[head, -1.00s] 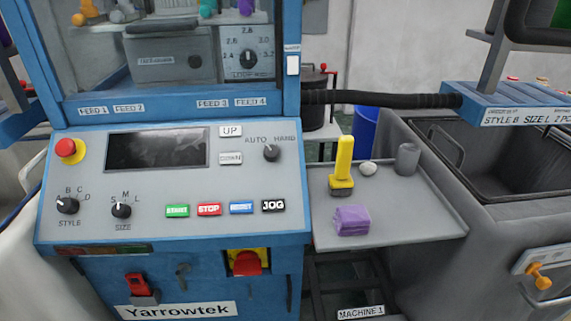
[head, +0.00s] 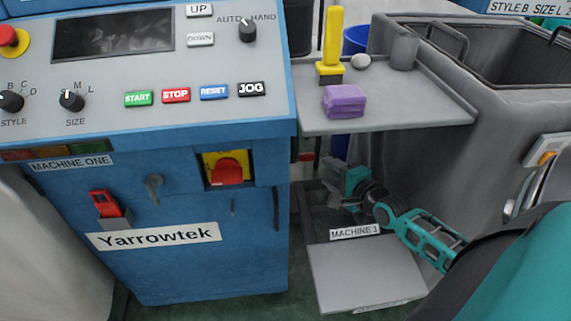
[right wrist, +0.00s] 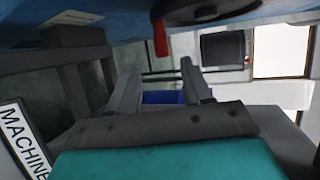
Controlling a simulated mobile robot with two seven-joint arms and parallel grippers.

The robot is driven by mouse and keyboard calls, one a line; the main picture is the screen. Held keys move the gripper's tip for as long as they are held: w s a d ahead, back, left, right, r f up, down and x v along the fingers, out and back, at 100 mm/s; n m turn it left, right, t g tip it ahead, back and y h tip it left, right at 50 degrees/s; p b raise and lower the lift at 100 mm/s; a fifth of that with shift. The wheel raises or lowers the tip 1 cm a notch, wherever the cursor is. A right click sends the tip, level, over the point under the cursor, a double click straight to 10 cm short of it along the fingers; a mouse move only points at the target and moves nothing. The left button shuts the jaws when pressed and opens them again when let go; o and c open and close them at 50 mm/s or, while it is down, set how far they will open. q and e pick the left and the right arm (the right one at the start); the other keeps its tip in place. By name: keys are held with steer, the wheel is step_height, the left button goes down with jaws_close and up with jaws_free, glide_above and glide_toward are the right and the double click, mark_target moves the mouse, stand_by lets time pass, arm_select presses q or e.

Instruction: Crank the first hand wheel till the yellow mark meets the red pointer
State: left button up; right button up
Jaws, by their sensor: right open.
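A dark round wheel-like part (right wrist: 205,12) shows at the top edge of the right wrist view, cut off by the frame. A red piece (right wrist: 160,38) hangs beside it; I cannot tell if it is a handle or the pointer. No yellow mark shows on it. In the head view a small red bit (head: 305,157) shows at the blue machine's right side, under the shelf; the wheel itself is hidden there. My right gripper (head: 335,182) is open and empty below the shelf, right of the machine. Its open fingers (right wrist: 160,66) point past the wheel's lower side. My left gripper is out of view.
The grey shelf (head: 430,110) hangs above my right gripper, holding a purple block (head: 345,101) and a yellow tool (head: 334,42). A grey bin (head: 440,75) stands to the right. The blue machine (head: 190,270) closes the left. A grey plate (head: 365,275) lies below.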

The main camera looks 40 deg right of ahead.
mark_target(310, 160)
steer(key=b+x, duration=0.4)
steer(key=x, duration=0.7)
steer(key=shift+w+d+f+b, duration=0.2)
steer(key=shift+w+b, duration=0.1)
steer(key=shift+b, duration=0.1)
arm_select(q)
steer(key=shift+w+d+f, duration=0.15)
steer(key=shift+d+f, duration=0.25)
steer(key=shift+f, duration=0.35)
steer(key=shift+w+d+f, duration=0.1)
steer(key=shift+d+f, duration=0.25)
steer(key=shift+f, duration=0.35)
arm_select(e)
steer(key=shift+w, duration=0.6)
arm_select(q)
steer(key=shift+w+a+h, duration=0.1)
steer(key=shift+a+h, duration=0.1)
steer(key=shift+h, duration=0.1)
arm_select(e)
jaws_close()
